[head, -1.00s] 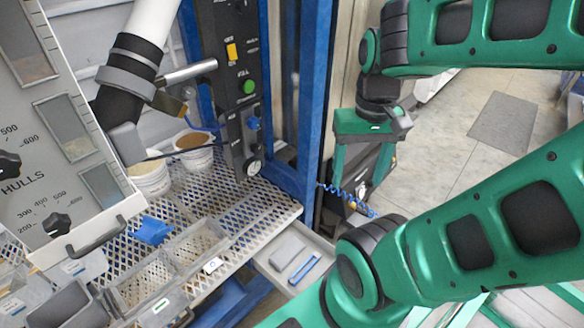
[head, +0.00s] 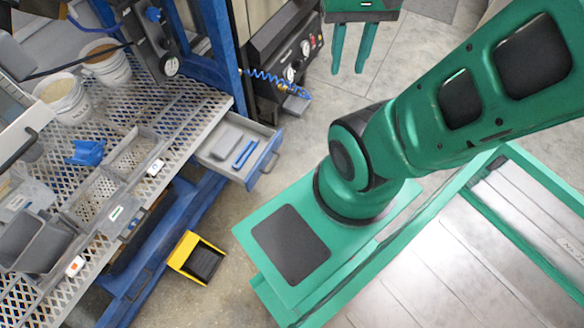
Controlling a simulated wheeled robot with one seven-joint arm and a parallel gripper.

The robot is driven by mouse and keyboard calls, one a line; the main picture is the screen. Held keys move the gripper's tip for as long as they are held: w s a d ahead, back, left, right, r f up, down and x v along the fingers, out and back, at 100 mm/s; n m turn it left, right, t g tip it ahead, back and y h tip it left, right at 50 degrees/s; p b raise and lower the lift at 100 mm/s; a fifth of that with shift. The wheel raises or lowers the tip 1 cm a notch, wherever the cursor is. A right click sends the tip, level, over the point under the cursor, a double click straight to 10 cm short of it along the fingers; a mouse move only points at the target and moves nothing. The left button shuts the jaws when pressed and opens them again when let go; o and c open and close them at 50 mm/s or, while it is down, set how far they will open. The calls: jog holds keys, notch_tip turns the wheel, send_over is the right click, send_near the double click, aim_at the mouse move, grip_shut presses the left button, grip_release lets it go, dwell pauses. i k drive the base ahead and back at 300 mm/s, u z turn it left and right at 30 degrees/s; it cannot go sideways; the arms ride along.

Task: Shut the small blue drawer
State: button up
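The small blue drawer (head: 266,158) is pulled out from under the right end of the perforated metal bench. Its blue front has a handle and faces right. Inside lie a grey block and a blue strip-like item. My gripper (head: 352,62) is at the top of the head view, above the floor, up and to the right of the drawer and well apart from it. Its two green fingers point down with a gap between them, and nothing shows between them.
A dark box with gauges (head: 285,60) and a coiled blue hose (head: 275,82) stands behind the drawer. A yellow pedal (head: 197,258) sits on the floor before the bench (head: 190,120). Tubs, bins and a blue scoop (head: 86,152) are on the bench. Floor right of the drawer is clear.

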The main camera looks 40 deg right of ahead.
aim_at(271, 141)
jog(key=z, duration=0.35)
jog(key=k, duration=0.75)
jog(key=u, duration=0.1)
jog(key=i, duration=0.85)
jog(key=u, duration=0.6)
jog(key=k, duration=1.3)
jog(key=u, duration=0.45)
jog(key=i, duration=0.95)
jog(key=z, duration=0.15)
